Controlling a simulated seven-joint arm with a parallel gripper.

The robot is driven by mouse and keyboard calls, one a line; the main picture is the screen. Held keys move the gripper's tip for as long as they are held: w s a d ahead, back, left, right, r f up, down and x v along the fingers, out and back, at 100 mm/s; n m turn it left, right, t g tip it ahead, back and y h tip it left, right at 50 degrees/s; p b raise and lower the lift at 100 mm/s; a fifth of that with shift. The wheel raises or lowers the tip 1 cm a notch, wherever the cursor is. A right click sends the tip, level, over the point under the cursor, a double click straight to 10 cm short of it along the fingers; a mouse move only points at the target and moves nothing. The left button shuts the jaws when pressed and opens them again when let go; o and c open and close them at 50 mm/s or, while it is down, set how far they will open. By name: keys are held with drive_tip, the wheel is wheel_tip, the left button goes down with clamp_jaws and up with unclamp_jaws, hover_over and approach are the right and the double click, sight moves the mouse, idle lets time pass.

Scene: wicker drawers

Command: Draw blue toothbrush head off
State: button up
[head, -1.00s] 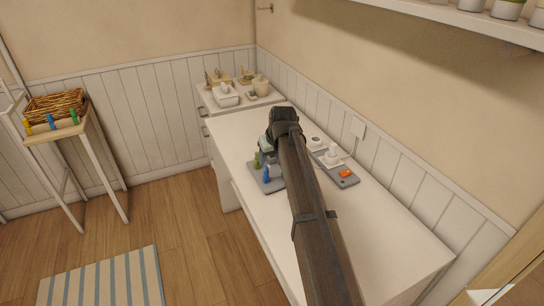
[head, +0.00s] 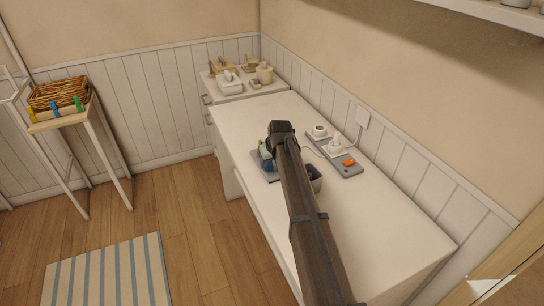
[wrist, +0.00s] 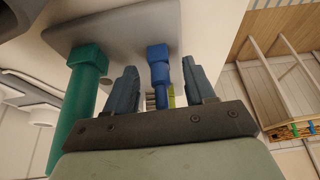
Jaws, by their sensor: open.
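The blue toothbrush head (wrist: 158,72) stands on a grey holder plate (wrist: 115,27) in the wrist view. My gripper (wrist: 160,85) is open, with one finger on each side of the blue head. Gaps show on both sides, so it is not gripped. A larger green piece (wrist: 85,85) stands outside the fingers, to the left. A yellow-green piece (wrist: 172,97) shows partly behind the blue one. In the head view my arm and gripper cover much of the plate (head: 268,176).
On the white desk (head: 235,122), a grey strip (head: 325,150) with white pieces and an orange switch (head: 349,162) lies right of my arm. A wicker basket (head: 58,93) with coloured clips sits on a stand at left. The desk's front right is clear.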

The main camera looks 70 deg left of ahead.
drive_tip(key=shift+x, duration=0.75)
drive_tip(key=shift+c, duration=0.4)
clamp_jaws()
